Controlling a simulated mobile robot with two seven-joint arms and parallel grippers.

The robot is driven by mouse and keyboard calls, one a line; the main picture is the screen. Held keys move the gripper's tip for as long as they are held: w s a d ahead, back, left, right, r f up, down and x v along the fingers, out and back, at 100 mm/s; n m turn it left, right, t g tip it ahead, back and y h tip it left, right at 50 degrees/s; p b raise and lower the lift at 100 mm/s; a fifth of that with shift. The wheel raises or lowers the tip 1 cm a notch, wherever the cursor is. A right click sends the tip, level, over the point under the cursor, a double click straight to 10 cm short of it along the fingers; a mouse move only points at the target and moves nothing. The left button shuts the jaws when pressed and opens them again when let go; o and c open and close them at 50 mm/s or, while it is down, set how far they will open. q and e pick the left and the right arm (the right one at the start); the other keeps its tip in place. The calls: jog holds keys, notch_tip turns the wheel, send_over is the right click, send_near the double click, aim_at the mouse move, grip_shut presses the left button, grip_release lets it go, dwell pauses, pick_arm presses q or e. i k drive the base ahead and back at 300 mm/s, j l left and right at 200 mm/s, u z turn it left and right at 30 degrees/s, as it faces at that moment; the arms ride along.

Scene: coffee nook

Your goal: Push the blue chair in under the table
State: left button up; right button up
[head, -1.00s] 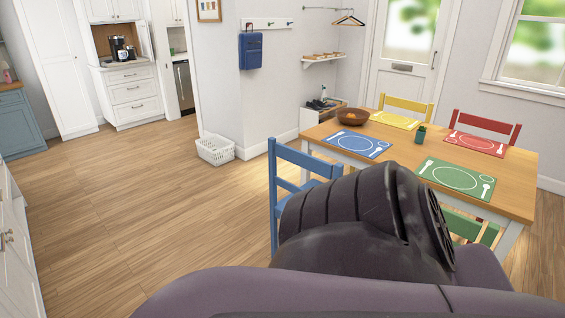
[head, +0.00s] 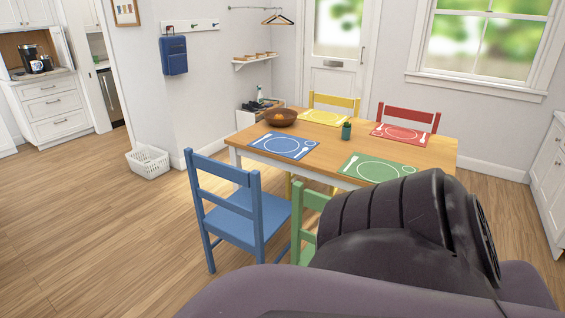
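The blue chair (head: 238,215) stands on the wood floor at the near left side of the table (head: 265,157). It is upright and pulled out, with its slatted back to the left and its seat toward the table. Its lower right part is partly hidden by the green chair (head: 305,222). A blue placemat (head: 284,146) lies on the tabletop on the blue chair's side. A large dark part of my own arm covers the lower right of the head view. Neither of my grippers shows in the head view.
A yellow chair (head: 334,103) and a red chair (head: 408,118) stand at the table's far sides. A bowl (head: 281,117) and small plant (head: 346,131) are on the tabletop. A white basket (head: 148,162) sits by the wall. The floor left of the blue chair is clear.

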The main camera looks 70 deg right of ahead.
aim_at(248, 220)
jog(key=z, duration=2.3)
jog(key=i+j+z, duration=0.15)
jog(key=j+z, duration=0.25)
jog(key=i+j+z, duration=0.1)
jog(key=j+z, duration=0.25)
jog(key=i+j+z, duration=0.1)
jog(key=j, duration=0.4)
jog(key=i+j+z, duration=0.1)
jog(key=j, duration=0.45)
jog(key=i+j+z, duration=0.15)
jog(key=j, duration=0.35)
jog(key=i+j, duration=0.4)
jog(key=i, duration=0.05)
